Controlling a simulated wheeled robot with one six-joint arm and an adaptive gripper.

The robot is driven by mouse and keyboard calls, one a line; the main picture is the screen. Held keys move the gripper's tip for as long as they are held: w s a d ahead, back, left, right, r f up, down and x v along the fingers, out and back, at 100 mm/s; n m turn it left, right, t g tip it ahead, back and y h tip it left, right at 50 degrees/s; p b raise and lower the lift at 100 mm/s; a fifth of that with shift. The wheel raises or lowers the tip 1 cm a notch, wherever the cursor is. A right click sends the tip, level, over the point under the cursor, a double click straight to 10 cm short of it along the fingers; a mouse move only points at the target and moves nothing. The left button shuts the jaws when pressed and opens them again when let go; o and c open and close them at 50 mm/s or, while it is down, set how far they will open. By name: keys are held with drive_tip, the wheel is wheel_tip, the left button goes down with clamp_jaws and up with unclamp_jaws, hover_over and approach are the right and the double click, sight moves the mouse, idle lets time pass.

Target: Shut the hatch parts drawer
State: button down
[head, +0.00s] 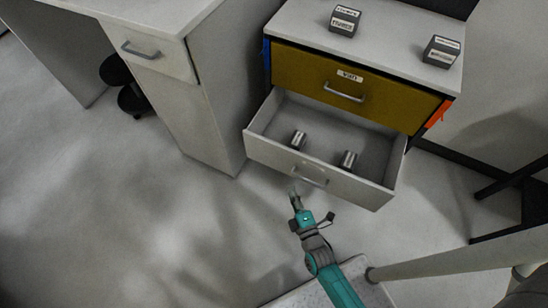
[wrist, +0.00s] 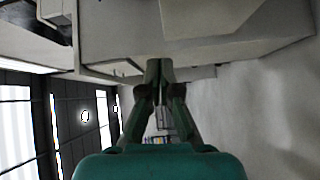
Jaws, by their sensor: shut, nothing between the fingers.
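A grey lower drawer (head: 276,161) stands pulled out of a small cabinet. It has a bar handle (head: 310,178) on its front and two small metal cylinders (head: 298,140) (head: 348,161) inside. Its label is too small to read. The mustard upper drawer (head: 310,84) is closed, with a handle and a white label that I cannot read surely. My gripper (head: 294,195) is shut and empty, just in front of the open drawer's front, left of and below the handle. I cannot tell whether it touches. In the wrist view the closed fingertips (wrist: 158,64) are near a pale panel.
Two dark labelled boxes (head: 344,21) (head: 441,51) stand on the cabinet top. A grey desk with a closed drawer (head: 150,50) is at the left. Dark metal legs (head: 505,180) stand at the right. The floor left of my arm is clear.

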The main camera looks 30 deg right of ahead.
drive_tip(key=w+n, duration=0.1)
drive_tip(key=w, duration=0.1)
approach(280, 148)
drive_tip(key=w+a, duration=0.1)
drive_tip(key=w, duration=0.4)
drive_tip(key=shift+w+d, duration=0.65)
drive_tip(key=shift+d, duration=0.05)
